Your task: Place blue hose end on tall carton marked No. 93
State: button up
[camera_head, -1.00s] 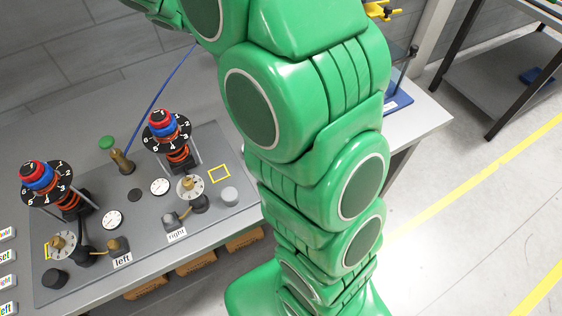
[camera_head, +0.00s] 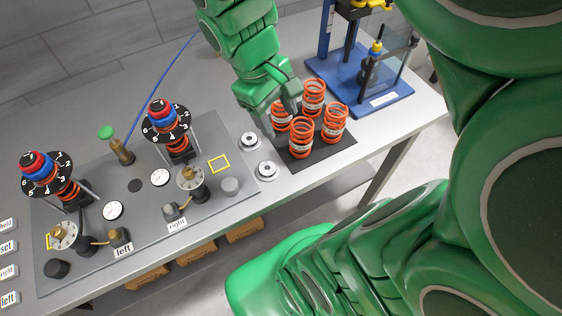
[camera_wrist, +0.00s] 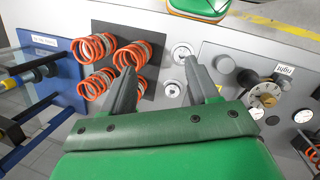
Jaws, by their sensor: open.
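A thin blue hose (camera_head: 158,88) runs in the head view from the back of the table down to a brass fitting (camera_head: 121,152) beside a green knob; I cannot make out a free end. No tall carton marked No. 93 can be made out. Brown cartons (camera_head: 197,252) sit under the table, with no readable number. My gripper (camera_wrist: 160,68) is open and empty. In the head view it is over the table beside the orange springs, well right of the hose.
Several orange springs (camera_head: 302,138) stand on a dark mat (camera_head: 322,157). A blue-based press stand (camera_head: 385,104) is behind them at right. Two round silver pieces, one of them a disc (camera_head: 266,170), lie beside the grey panel (camera_head: 100,260) with its dials and two spring columns. The table's front edge is clear.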

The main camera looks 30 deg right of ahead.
jog(key=s+a+f+m+y, duration=0.1)
jog(key=s+a+m, duration=0.3)
jog(key=s, duration=0.5)
jog(key=shift+s+a+y, duration=0.15)
jog(key=shift+s+y, duration=0.05)
jog(key=shift+y, duration=0.5)
jog(key=shift+f, duration=0.1)
